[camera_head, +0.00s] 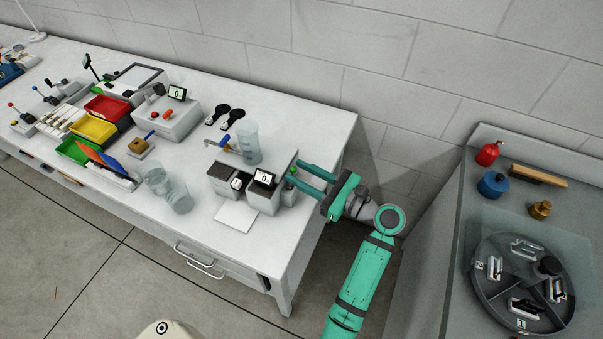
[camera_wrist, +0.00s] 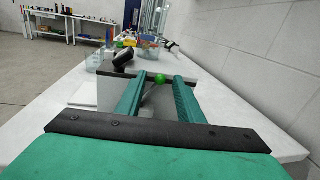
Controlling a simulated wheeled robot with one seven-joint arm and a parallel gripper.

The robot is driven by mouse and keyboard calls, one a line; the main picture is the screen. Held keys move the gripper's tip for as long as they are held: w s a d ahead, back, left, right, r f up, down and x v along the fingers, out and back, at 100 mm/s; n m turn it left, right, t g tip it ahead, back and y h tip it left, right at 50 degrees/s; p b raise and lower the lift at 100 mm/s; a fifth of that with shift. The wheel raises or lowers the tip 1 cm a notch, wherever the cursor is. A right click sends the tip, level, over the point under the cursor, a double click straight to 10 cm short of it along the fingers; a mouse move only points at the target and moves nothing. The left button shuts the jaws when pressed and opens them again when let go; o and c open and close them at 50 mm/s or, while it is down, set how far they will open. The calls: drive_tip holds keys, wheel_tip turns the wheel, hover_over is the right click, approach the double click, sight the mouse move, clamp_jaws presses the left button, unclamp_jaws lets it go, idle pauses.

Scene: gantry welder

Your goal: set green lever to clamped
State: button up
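The green lever shows as a small green ball knob (camera_head: 293,170) at the right end of a grey box unit, near the right end of the white bench. In the wrist view the green knob (camera_wrist: 160,79) is between the far ends of my fingers, on a thin dark stem. My gripper (camera_head: 294,174) has its two teal fingers spread apart, one on each side of the knob; it also shows in the wrist view (camera_wrist: 159,82). Gaps show between knob and fingers. The lever's base is partly hidden, and I cannot read any position marking.
A wall (camera_head: 400,120) runs behind the bench. A grey side table (camera_head: 455,250) with a round tray is at right.

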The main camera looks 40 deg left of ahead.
drive_tip(key=shift+c, duration=0.7)
clamp_jaws()
drive_tip(key=shift+d, duration=0.1)
drive_tip(key=shift+s+d+f+n+g+y, duration=0.2)
drive_tip(key=shift+s+n, duration=0.6)
drive_tip(key=shift+n, duration=1.35)
drive_tip(key=shift+s+d+r+n+g+y, duration=0.1)
drive_tip(key=shift+s+d+n+g+y, duration=0.5)
drive_tip(key=shift+n, duration=1.5)
drive_tip(key=shift+s+a+f+n+g+h, duration=0.15)
drive_tip(key=shift+s+n, duration=0.9)
drive_tip(key=shift+n, duration=1.1)
